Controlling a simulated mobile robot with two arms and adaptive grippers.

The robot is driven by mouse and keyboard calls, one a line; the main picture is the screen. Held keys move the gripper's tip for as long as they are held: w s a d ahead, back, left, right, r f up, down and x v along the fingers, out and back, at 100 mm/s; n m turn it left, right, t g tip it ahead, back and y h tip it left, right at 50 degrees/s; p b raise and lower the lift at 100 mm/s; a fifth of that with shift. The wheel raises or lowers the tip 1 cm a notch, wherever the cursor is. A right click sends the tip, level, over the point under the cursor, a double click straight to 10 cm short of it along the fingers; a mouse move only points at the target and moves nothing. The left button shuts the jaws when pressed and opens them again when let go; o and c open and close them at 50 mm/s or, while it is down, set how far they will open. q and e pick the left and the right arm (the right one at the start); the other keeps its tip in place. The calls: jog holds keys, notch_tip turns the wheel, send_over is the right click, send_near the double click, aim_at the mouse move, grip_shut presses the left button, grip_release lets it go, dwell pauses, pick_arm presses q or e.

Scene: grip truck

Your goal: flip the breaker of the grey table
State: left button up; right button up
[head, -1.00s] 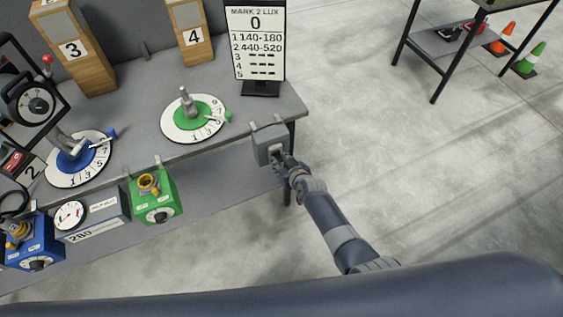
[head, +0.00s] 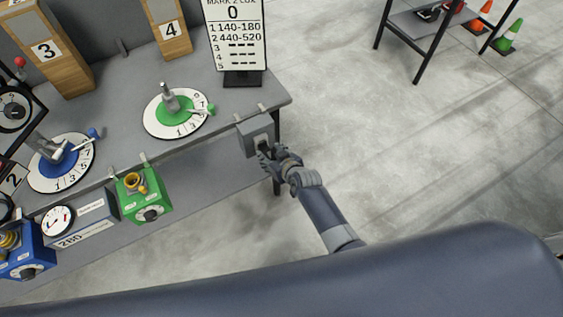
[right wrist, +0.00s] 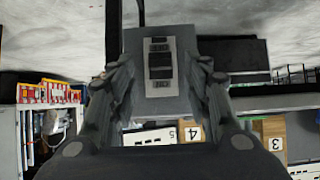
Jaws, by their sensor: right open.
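The grey table (head: 110,118) fills the left of the head view. The breaker is a small grey box (head: 256,136) on the table's front edge, near its right corner. In the right wrist view the breaker (right wrist: 160,103) shows a light plate with a dark switch (right wrist: 160,66) in its middle. My right gripper (head: 265,153) is at the breaker's front face. In the right wrist view my right gripper (right wrist: 165,85) is open, with one finger on each side of the box. I cannot tell whether the fingers touch it. My left gripper is not in view.
A green dial (head: 180,112) and a blue dial (head: 62,160) lie on the tabletop. A score sign (head: 236,35) stands near the right end. A green box (head: 142,193) hangs at the front edge. Open floor (head: 420,150) lies to the right, with traffic cones (head: 508,38) beyond.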

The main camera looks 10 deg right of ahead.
jog(key=v, duration=0.8)
jog(key=shift+s+r, duration=0.2)
jog(key=shift+s, duration=0.05)
jog(key=t+y+b, duration=0.2)
jog(key=t+b, duration=0.1)
jog(key=b, duration=0.8)
send_near(267, 151)
jog(key=a, duration=0.2)
notch_tip(267, 151, down, 3)
jog(key=s+d+t+b, duration=0.15)
jog(key=t+b, duration=0.25)
jog(key=b, duration=0.5)
jog(key=x, duration=1)
jog(key=shift+w+f, duration=0.1)
jog(key=shift+w, duration=0.05)
jog(key=c, duration=1.1)
jog(key=shift+o, duration=0.2)
